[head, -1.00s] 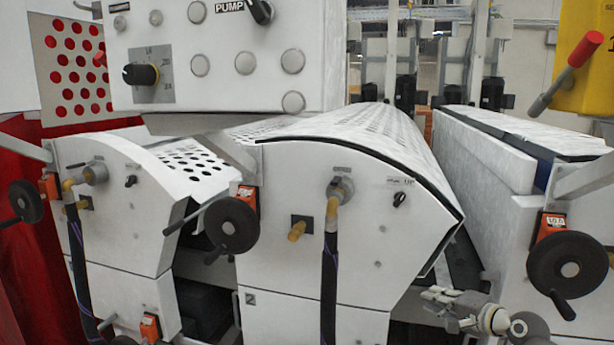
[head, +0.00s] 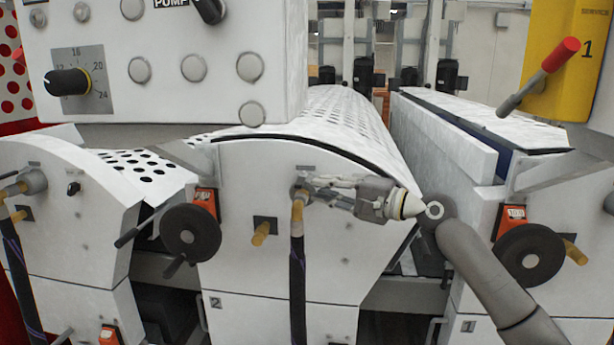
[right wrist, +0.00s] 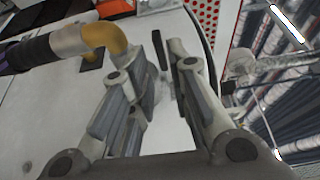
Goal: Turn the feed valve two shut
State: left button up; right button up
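Unit two is the middle white machine end panel (head: 265,178), marked 2. Its brass elbow (head: 299,196) with a dark hose shows just left of my right gripper (head: 318,185), whose fingers point left across the panel. The valve's small black handle is hidden behind the gripper in the head view. In the right wrist view a slim black handle (right wrist: 160,48) stands between the tips of my right gripper (right wrist: 157,74), which is open. I cannot tell whether a finger touches it. The brass elbow (right wrist: 107,38) lies to its left there. My left gripper is not in view.
A black handwheel (head: 190,232) is at the panel's lower left and another (head: 530,260) at the right. The pump control box (head: 170,60) hangs above. A red-handled lever (head: 540,75) on a yellow box juts out at upper right.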

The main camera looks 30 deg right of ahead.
aim_at(303, 184)
jog(key=p+x, duration=0.1)
jog(key=x, duration=0.3)
jog(key=shift+w+a+p, duration=0.2)
jog(key=shift+w+p, duration=0.05)
jog(key=shift+p, duration=0.1)
grip_shut()
